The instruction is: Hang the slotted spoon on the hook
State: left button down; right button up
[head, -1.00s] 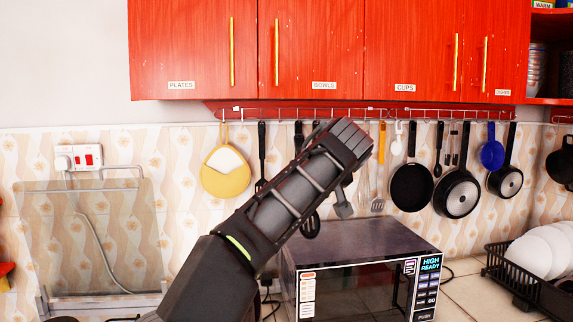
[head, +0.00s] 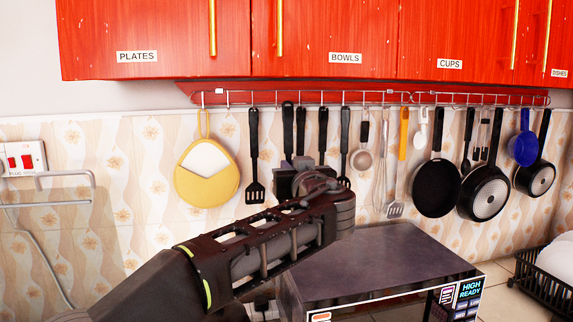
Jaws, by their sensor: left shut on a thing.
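My left gripper (head: 298,178) is in front of the hanging utensils, below the rail, its jaws partly hidden by my wrist. It is shut on a black-handled utensil, seemingly the one whose handle (head: 288,128) rises just above it. The utensil's head is hidden, so I cannot confirm that it is the slotted spoon. The handle's top is close to the wire hook rail (head: 330,98); I cannot tell if it touches a hook. My right gripper is not in view.
A black slotted turner (head: 255,160) and a yellow pot holder (head: 207,172) hang to the left. A strainer (head: 362,155), a whisk and pans (head: 436,175) hang to the right. Red cabinets (head: 330,40) are above; a microwave (head: 380,265) stands below.

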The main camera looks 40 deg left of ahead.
pick_arm(q)
jog(key=shift+s+d, duration=0.1)
jog(key=shift+s, duration=0.05)
jog(key=shift+p+x, duration=1.2)
jog(key=shift+x, duration=0.2)
jog(key=f+p+x, duration=0.1)
jog(key=p+x, duration=0.1)
jog(key=x, duration=0.6)
jog(key=shift+f, duration=0.4)
dwell(0.4)
